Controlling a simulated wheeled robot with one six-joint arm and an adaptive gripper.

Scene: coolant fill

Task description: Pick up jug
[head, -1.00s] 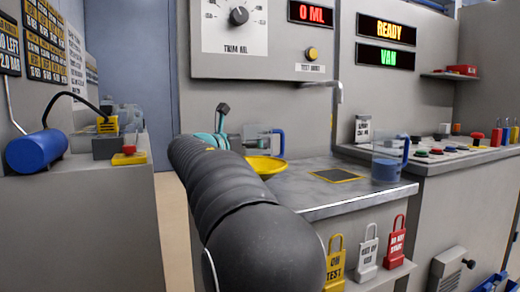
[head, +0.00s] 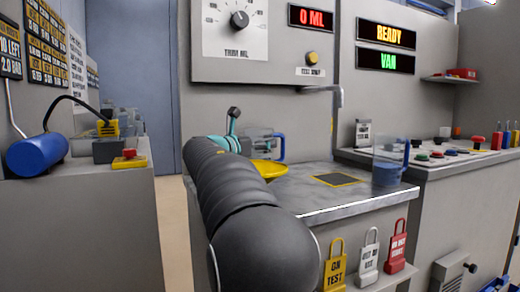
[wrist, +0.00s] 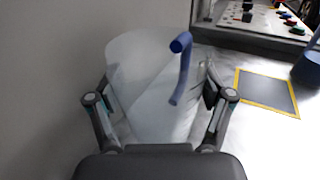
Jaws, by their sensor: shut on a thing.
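In the head view my gripper (head: 232,140) is mostly hidden behind my own arm. I cannot tell whether the jug touches the counter.
A second jug holding blue liquid (head: 388,173) stands at the counter's right end. A yellow-bordered dark pad (head: 336,180) lies between. A spout (head: 338,96) hangs above the counter from the wall panel.

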